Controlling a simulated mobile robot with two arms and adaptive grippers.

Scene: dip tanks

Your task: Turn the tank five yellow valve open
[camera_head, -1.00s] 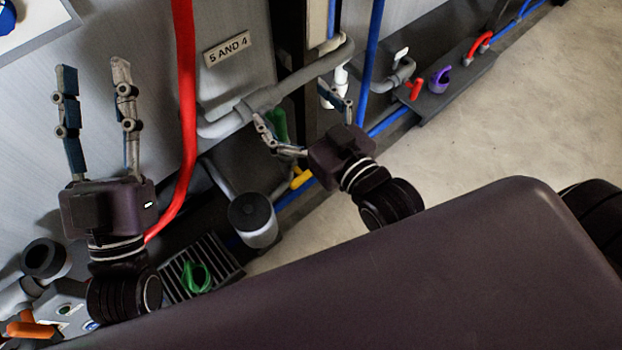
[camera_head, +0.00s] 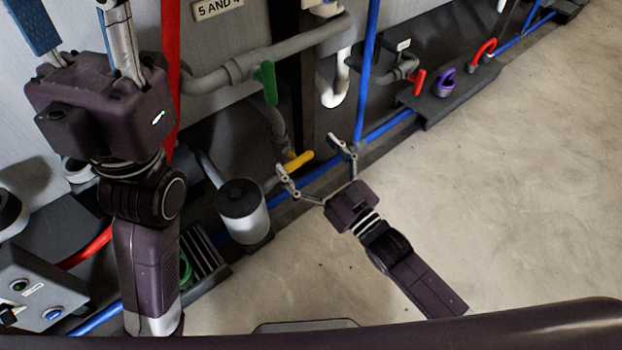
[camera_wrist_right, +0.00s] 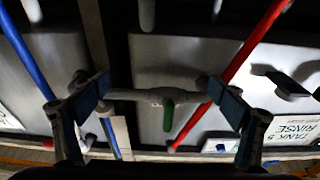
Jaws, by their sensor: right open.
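The yellow valve handle (camera_head: 298,161) is low by the pipes under the tank. My right gripper (camera_head: 307,154) is open, and in the head view the yellow handle appears between its spread fingertips. Whether they touch it cannot be told. In the right wrist view the two fingers of my right gripper (camera_wrist_right: 158,98) are wide apart with nothing held; I cannot make out the yellow handle there. My left gripper (camera_head: 78,28) is open and empty in front of the tank wall, its fingertips partly cut off by the frame's top edge.
A green valve handle (camera_head: 266,82) hangs on the grey pipe (camera_head: 285,48), above the yellow one. A grey canister (camera_head: 243,211) stands left of the right gripper. A blue pipe (camera_head: 325,172) runs along the floor. Red (camera_head: 419,81) and purple (camera_head: 446,83) valves are farther right. The floor (camera_head: 480,180) is clear.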

